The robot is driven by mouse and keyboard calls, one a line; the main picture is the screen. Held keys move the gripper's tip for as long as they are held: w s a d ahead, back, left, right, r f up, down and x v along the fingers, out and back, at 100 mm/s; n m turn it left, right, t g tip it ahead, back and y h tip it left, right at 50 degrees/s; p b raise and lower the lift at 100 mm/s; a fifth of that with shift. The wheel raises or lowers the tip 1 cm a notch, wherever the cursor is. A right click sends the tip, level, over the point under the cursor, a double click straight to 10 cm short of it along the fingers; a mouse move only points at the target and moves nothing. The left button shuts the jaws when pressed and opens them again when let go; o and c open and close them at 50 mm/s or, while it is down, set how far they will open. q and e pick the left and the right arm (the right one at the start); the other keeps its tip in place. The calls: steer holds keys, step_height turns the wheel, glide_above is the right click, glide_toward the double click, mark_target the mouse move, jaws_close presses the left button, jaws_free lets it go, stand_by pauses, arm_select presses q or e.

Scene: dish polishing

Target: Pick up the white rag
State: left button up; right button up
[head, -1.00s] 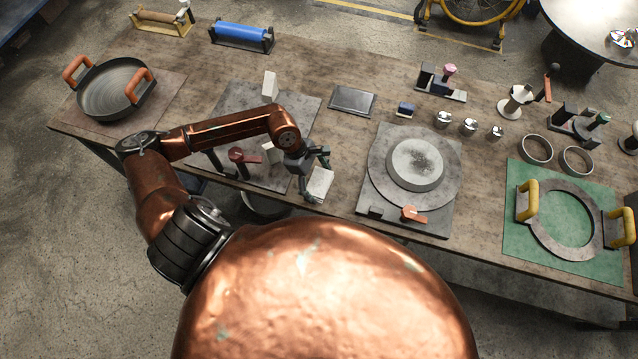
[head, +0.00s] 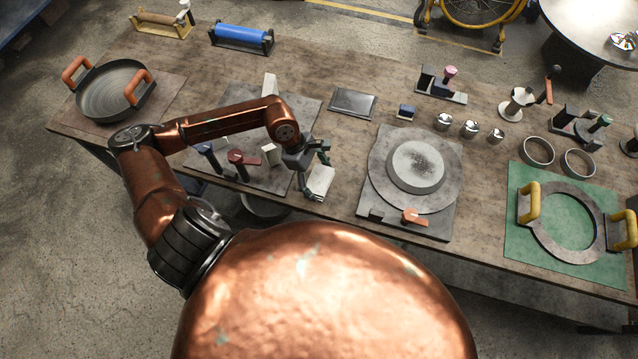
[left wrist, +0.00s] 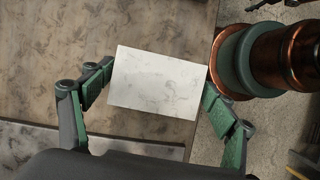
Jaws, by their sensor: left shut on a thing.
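The white rag (head: 321,181) is a flat pale rectangle with faint grey marks, at the front edge of the wooden workbench. My left gripper (head: 318,176) is shut on it, one finger against each side. In the left wrist view the rag (left wrist: 157,82) fills the space between the two green-padded fingers and sits slightly tilted. I cannot tell whether it touches the bench or hangs just above it. My right gripper does not show in either view.
Left of the rag is a grey plate (head: 225,115) with levers and white blocks. Right of it stands a turntable with a round grey disc (head: 416,166). A dark flat tablet (head: 352,102) lies behind. A pan (head: 112,90) is at far left, a green mat (head: 515,226) at right.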

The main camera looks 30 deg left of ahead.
arm_select(q)
steer(key=w+a+r+b, duration=0.2)
steer(key=w+a+r, duration=0.6)
steer(key=a, duration=0.3)
steer(key=shift+w+r+b, duration=0.2)
steer(key=shift+r+b, duration=0.15)
steer(key=shift+r, duration=0.4)
